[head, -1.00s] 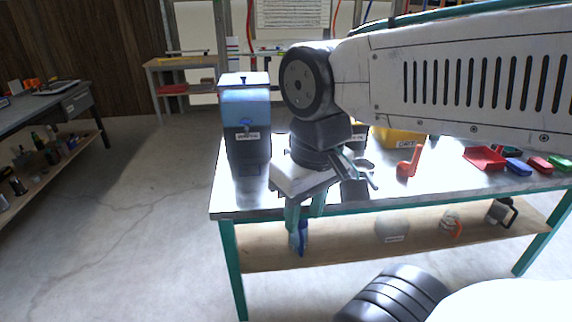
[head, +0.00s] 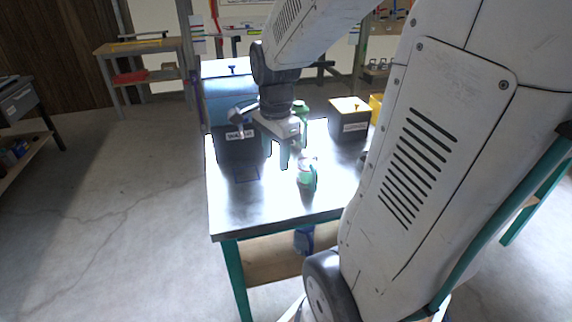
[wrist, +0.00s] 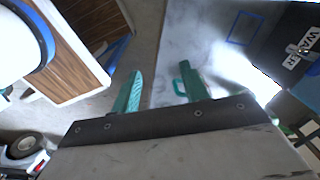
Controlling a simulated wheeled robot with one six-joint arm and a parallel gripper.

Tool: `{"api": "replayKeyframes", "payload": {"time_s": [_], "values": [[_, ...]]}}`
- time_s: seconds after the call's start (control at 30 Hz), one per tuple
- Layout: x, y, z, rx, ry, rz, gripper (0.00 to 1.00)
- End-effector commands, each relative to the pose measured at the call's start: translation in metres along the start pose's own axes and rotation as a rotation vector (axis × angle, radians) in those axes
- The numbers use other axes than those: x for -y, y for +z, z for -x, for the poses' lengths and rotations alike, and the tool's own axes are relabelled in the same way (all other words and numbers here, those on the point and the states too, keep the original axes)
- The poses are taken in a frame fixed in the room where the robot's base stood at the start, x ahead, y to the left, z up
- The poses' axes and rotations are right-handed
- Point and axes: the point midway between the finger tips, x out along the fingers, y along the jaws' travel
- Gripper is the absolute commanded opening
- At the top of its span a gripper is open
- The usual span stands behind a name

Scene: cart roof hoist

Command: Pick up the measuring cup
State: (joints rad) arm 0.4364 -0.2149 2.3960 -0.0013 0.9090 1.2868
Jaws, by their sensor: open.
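The measuring cup (head: 306,170), clear with a green handle, stands on the metal-topped workbench (head: 265,212) in the head view. My gripper (head: 277,154) is above the bench, to the left of the cup in the picture and apart from it. Its two teal fingers point down, open, with nothing seen between them. In the wrist view the open fingers (wrist: 160,88) show at the lower middle. A green loop handle shows beside the right finger there; the rest of that object is hidden or hard to make out.
A blue tank with a dark, labelled front (head: 237,150) stands left of my gripper. A blue outlined square (wrist: 245,28) marks the bench by it. A dark box with a yellow top (head: 349,122) stands at back right. The front left of the bench is clear.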

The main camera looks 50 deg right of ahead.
Motion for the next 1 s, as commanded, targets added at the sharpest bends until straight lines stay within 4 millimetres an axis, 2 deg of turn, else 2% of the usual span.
{"api": "replayKeyframes", "payload": {"time_s": [0.03, 0.2, 0.3, 0.4, 0.6, 0.87, 1.0], "values": [[0.009, -0.024, -0.019, 0.002, 0.02, -0.199, 0.45], [0.024, -0.094, -0.074, -0.007, 0.042, -0.834, 0.45], [0.024, -0.124, -0.099, -0.013, 0.048, -1.1, 0.45], [0.023, -0.141, -0.115, -0.018, 0.051, -1.267, 0.45], [0.021, -0.152, -0.135, -0.021, 0.054, -1.384, 0.45], [0.018, -0.155, -0.165, -0.021, 0.055, -1.383, 0.45], [0.015, -0.159, -0.187, -0.021, 0.057, -1.382, 0.45]]}}
